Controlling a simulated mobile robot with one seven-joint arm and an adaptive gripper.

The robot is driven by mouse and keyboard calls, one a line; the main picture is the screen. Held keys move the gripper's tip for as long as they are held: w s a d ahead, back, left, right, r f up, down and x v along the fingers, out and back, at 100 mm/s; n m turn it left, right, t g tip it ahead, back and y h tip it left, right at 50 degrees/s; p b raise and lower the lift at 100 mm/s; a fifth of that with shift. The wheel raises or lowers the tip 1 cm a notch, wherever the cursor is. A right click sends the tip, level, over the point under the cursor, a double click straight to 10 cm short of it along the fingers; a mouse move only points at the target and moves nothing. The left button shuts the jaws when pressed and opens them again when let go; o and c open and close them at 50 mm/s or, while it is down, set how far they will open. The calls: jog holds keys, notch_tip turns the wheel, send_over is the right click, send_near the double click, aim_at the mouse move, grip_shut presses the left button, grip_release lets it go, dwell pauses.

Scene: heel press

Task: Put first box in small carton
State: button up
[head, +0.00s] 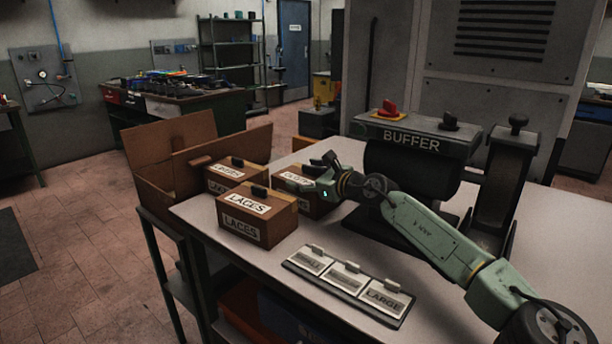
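Three brown boxes stand on the grey table. The front box (257,228) has white labels reading LACES and a dark knob on top. A second labelled box (222,186) stands behind it at the left. A third box (318,206) stands at the right, partly hidden by my gripper (303,182). My gripper is at the top of this third box; whether it touches it, and whether its fingers are open or shut, I cannot tell. An open brown carton (165,150) with raised flaps stands at the left; its inside is mostly hidden and no size mark shows.
A tray with three cards (348,284) lies at the table's front; the right card reads LARGE. A BUFFER machine (412,142) with a red switch stands behind my arm. The table (225,272) is bare around the tray. A cluttered workbench stands farther back.

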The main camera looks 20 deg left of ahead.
jog(key=o, duration=0.4)
